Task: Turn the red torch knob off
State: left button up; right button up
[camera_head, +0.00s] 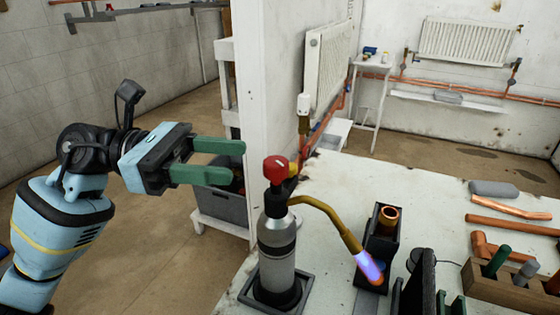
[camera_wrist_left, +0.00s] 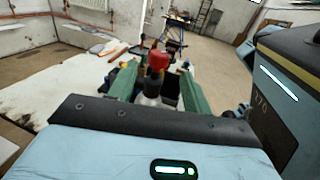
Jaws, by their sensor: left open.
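The red torch knob (camera_head: 277,169) sits on top of an upright grey torch cylinder (camera_head: 277,245) that stands in a dark square holder. A brass nozzle tube (camera_head: 325,212) curves right, with a blue-violet flame (camera_head: 368,266) at its tip. My left gripper (camera_head: 238,163) is open and empty, just left of the knob, its green fingers pointing at it. In the left wrist view, the knob (camera_wrist_left: 158,60) shows between the two fingers, apart from both. Green and dark parts at the head view's bottom edge may be my right gripper; they are cut off.
A black holder with a copper fitting (camera_head: 388,216) stands by the flame. Copper pipes (camera_head: 510,207) and a wooden block (camera_head: 500,290) with several tools lie at right on the white bench (camera_head: 430,180). A white wall post (camera_head: 262,70) rises behind the torch.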

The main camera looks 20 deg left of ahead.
aim_at(276, 161)
pick_arm(q)
jog(key=p+x, duration=0.1)
jog(key=x, duration=0.5)
jog(key=shift+w+d, duration=0.1)
jog(key=shift+d, duration=0.2)
jog(key=shift+w+d+p, duration=0.15)
jog(key=shift+d+p, duration=0.15)
jog(key=shift+d, duration=0.2)
pick_arm(e)
jog(key=shift+s+r, duration=0.2)
jog(key=shift+r, duration=0.3)
pick_arm(q)
jog(key=c, duration=0.9)
pick_arm(e)
jog(key=shift+w+r, duration=0.2)
